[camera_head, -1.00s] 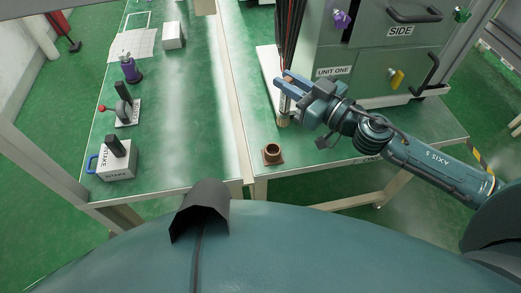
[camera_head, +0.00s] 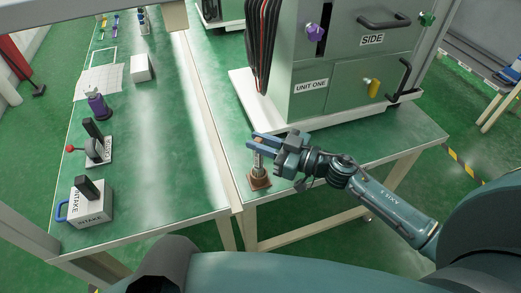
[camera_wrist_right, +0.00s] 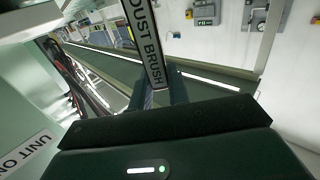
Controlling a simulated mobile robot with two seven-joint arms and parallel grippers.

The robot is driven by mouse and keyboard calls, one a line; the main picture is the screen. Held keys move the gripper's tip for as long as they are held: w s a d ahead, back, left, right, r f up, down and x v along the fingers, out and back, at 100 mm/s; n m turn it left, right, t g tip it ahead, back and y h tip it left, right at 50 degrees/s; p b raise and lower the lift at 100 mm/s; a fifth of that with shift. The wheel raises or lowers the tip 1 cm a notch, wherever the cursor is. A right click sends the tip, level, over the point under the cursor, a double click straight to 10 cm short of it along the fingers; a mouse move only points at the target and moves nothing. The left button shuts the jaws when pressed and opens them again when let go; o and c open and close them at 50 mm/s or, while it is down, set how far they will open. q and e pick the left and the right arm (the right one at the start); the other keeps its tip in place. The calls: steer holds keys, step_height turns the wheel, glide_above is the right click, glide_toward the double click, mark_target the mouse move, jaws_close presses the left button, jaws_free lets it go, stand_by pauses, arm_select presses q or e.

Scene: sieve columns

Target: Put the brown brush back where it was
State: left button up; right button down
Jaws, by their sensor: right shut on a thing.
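My right gripper (camera_head: 264,142) is shut on the brush (camera_head: 257,162) near the front edge of the right-hand table. The brush is roughly upright, and its lower end lines up with the brown holder (camera_head: 259,183). I cannot tell whether the end is inside the holder or just above it. In the right wrist view the brush's dark handle (camera_wrist_right: 147,40) carries a "DUST BRUSH" label and stands between the fingers. The gripper hides its lower part there. My left gripper is not in view.
The grey-green "UNIT ONE" cabinet (camera_head: 310,100) on its white base stands just behind the gripper. The left-hand table holds an "INTAKE" box (camera_head: 90,209), a red-knobbed lever (camera_head: 92,150) and a purple item (camera_head: 97,104). The table front right of the holder is clear.

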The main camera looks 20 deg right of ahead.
steer(key=shift+f, duration=1)
steer(key=c, duration=1.3)
jaws_free()
steer(key=shift+c, duration=0.2)
